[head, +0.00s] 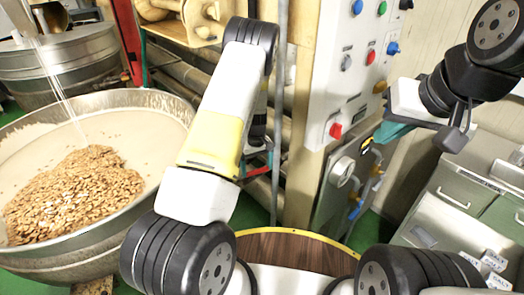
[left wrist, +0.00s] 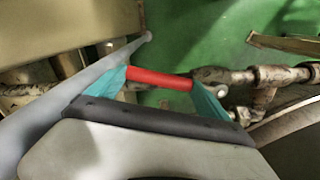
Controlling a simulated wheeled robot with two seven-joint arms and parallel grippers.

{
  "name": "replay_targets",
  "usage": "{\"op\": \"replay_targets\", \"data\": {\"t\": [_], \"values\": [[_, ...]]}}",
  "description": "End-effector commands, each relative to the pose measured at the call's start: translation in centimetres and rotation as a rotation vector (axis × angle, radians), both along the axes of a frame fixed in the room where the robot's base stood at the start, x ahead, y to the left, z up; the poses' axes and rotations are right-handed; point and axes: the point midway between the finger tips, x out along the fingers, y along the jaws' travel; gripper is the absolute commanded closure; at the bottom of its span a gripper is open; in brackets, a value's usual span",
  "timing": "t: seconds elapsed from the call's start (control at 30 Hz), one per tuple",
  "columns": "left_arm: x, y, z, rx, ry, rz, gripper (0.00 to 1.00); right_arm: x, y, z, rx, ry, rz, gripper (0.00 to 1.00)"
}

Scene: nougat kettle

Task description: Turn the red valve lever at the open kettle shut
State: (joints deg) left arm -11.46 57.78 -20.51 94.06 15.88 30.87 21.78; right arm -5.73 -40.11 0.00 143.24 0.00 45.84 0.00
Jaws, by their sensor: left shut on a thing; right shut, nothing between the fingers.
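The open kettle (head: 160,115) is a wide metal pan at the left of the head view, holding a heap of nuts (head: 75,190). The red valve lever (left wrist: 160,78) lies across between the teal fingers of my left gripper (left wrist: 165,88) in the left wrist view. The gripper is shut on it. In the head view the left gripper (head: 256,167) is mostly hidden behind my white and yellow forearm, and only a little of the lever (head: 257,175) shows.
Pipes with fittings (left wrist: 262,76) run beside the lever over a green floor. A control panel (head: 345,70) with coloured buttons stands right of my left arm. Grey drawers (head: 460,195) stand at the right. A second metal kettle (head: 65,65) is at the back left.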

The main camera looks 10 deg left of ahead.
Motion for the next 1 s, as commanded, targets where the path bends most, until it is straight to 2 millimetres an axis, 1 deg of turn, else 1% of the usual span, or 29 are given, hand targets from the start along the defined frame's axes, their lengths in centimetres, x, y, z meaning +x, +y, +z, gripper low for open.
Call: {"op": "replay_targets", "data": {"t": [0.17, 0.43, 0.73, 1.0], "values": [[-1.6, -1.0, 0.1, -0.003, 0.000, -0.169, 0.83, 0.0, 0.0, 0.0, 0.000, 0.000, 0.000, 1.00], [-4.1, -1.8, 0.1, -0.002, 0.001, -0.427, 0.83, 0.0, 0.0, 0.0, 0.000, 0.000, 0.000, 1.00], [-6.9, -1.9, 0.1, -0.003, 0.000, -0.712, 0.83, 0.0, 0.0, 0.0, 0.000, 0.000, 0.000, 1.00], [-9.4, -1.3, 0.1, -0.002, 0.000, -0.958, 0.83, 0.0, 0.0, 0.0, 0.000, 0.000, 0.000, 1.00]]}}
